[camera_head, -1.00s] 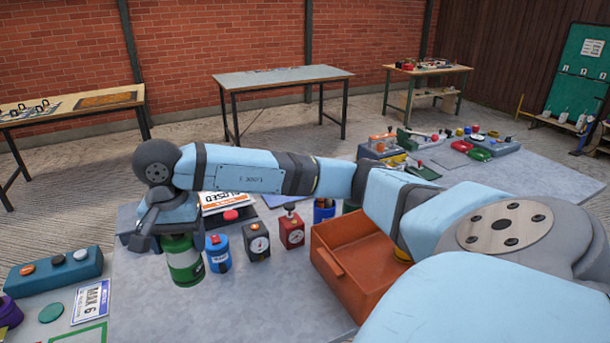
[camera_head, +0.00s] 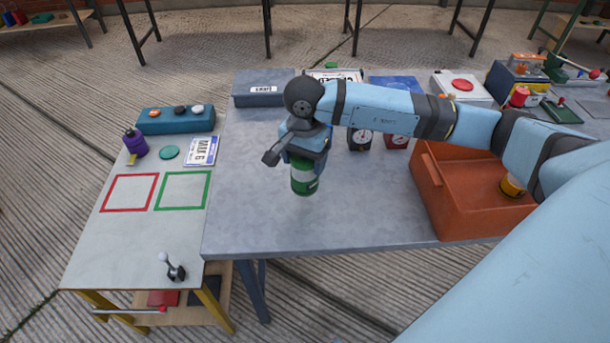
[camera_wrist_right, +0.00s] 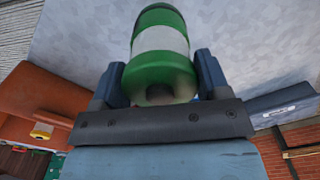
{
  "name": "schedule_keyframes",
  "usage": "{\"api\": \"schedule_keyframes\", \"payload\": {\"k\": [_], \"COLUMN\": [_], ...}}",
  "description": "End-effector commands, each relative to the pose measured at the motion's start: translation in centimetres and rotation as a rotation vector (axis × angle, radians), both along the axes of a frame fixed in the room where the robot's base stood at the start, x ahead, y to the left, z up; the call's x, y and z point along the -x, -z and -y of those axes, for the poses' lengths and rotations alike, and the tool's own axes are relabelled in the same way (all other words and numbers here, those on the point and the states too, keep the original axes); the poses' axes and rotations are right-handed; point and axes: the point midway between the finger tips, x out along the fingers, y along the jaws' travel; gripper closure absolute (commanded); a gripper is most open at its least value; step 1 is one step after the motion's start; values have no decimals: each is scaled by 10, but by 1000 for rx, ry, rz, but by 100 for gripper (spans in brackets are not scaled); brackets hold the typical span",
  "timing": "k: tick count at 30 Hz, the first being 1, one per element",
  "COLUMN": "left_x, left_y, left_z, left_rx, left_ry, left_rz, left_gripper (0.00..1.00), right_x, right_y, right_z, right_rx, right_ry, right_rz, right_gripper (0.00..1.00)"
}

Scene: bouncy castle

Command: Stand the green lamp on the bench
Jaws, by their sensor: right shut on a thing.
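The green lamp (camera_head: 304,180) is a green cylinder with a white band. My right gripper (camera_head: 305,158) is shut on it and holds it upright over the grey table (camera_head: 330,220), near that table's left side. In the right wrist view the lamp (camera_wrist_right: 160,45) sits between the two fingers of the right gripper (camera_wrist_right: 160,78). I cannot tell how high its base is above the surface. A pale bench (camera_head: 130,235) with a red square outline (camera_head: 130,175) and a green square outline (camera_head: 183,174) stands to the left. My left gripper is out of view.
On the bench are a teal box with buttons (camera_head: 176,120), a purple bottle (camera_head: 135,143), a teal disc (camera_head: 169,153), a number card (camera_head: 202,151) and a small lever (camera_head: 172,267). An orange bin (camera_head: 465,215) stands right on the grey table. Both outlines are empty.

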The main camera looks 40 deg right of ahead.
Motion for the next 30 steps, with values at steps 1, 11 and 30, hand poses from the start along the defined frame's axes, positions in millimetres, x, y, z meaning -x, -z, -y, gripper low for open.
{"api": "schedule_keyframes", "payload": {"k": [1,11,30], "left_x": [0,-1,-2], "left_y": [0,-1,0], "left_z": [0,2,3], "left_rx": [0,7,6], "left_ry": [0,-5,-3], "left_rz": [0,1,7], "left_gripper": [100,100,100], "right_x": [0,0,0], "right_y": [7,36,61], "right_z": [0,0,0], "right_rx": [-1,0,1], "right_ry": [0,1,0], "right_rz": [0,-2,0], "right_gripper": [66,66,8]}}
